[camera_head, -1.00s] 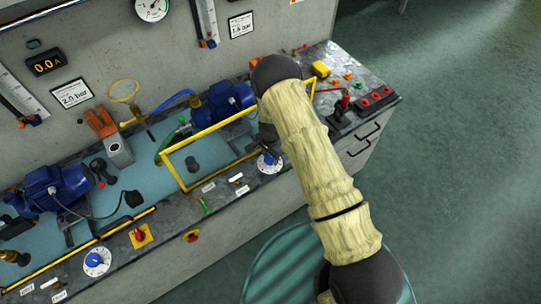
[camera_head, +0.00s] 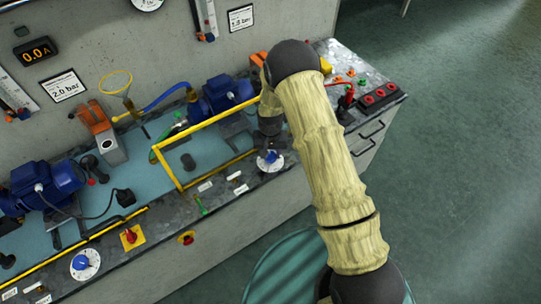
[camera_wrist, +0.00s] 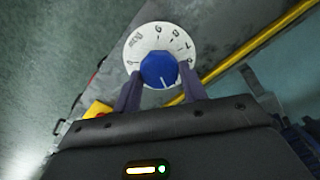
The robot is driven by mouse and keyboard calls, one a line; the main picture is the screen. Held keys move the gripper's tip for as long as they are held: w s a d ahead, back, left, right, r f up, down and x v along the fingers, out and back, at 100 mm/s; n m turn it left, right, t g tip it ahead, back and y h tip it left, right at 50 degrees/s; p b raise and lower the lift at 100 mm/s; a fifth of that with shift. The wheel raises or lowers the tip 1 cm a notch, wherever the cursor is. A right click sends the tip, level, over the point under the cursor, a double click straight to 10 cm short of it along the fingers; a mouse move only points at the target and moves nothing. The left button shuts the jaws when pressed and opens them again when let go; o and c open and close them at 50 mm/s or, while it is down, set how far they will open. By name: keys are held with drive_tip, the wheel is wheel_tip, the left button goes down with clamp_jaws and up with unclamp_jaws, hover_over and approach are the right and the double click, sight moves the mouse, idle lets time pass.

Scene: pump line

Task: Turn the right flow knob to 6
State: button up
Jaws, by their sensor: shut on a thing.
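The right flow knob is blue (camera_wrist: 158,71) on a round white dial (camera_wrist: 143,44); the dial also shows in the head view (camera_head: 277,164), partly behind my arm's end. My gripper (camera_wrist: 160,76) has one finger on each side of the knob and is shut on it. In the wrist view, a white line on the knob points down towards the gripper body. Dial figures show along the far side, small and partly blurred; the near part of the dial is hidden. I cannot tell the exact setting.
A yellow rail frame (camera_head: 178,163) stands left of my gripper. A blue pump (camera_head: 222,95) is behind it. Another blue knob (camera_head: 81,262) is at the front left, with a red-on-yellow switch (camera_head: 130,237) nearby. A red-handled lever (camera_head: 346,98) stands to the right.

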drive_tip(key=n+b, duration=0.2)
drive_tip(key=n, duration=0.4)
drive_tip(key=shift+w+a+n+b, duration=0.1)
drive_tip(key=shift+a+n+b, duration=0.05)
drive_tip(key=shift+n+b, duration=0.2)
drive_tip(key=n+b, duration=0.1)
drive_tip(key=n, duration=0.2)
drive_tip(key=shift+a+r+n, duration=0.1)
drive_tip(key=shift+n, duration=1.75)
drive_tip(key=o, duration=1)
